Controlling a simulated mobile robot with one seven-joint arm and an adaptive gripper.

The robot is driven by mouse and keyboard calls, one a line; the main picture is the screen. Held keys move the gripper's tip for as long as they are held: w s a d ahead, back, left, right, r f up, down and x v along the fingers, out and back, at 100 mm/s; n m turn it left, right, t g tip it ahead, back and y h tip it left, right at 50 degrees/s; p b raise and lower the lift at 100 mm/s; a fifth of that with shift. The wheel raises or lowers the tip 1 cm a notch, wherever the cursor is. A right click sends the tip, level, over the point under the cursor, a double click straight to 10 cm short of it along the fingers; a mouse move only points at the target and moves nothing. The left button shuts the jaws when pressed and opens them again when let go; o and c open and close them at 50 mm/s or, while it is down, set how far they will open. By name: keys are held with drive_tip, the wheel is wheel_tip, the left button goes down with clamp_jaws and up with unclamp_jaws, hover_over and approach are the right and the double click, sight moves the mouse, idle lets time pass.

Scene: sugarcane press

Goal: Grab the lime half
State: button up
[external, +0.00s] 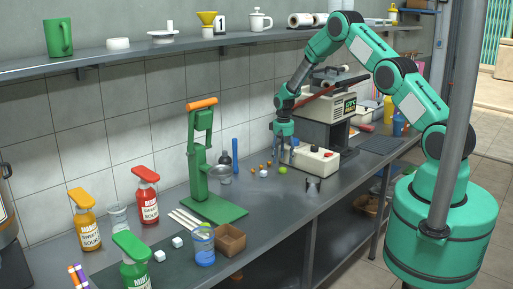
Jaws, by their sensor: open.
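The lime half (283,170) is a small bright green piece lying on the grey metal counter (290,203), in front of the left end of a white box. My gripper (286,160) points down just above and behind it in the picture, with its fingers apart. I see no object between the fingers. The exact gap between the fingertips and the lime is too small to tell.
Small orange and white pieces lie left of the lime. A green press (203,165) stands further left.

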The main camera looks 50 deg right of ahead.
sight(283, 170)
drive_tip(key=shift+f, duration=0.25)
drive_tip(key=shift+s+d+f, duration=0.1)
drive_tip(key=shift+d+f, duration=0.05)
drive_tip(key=shift+f, duration=2.35)
drive_tip(key=c, duration=1.1)
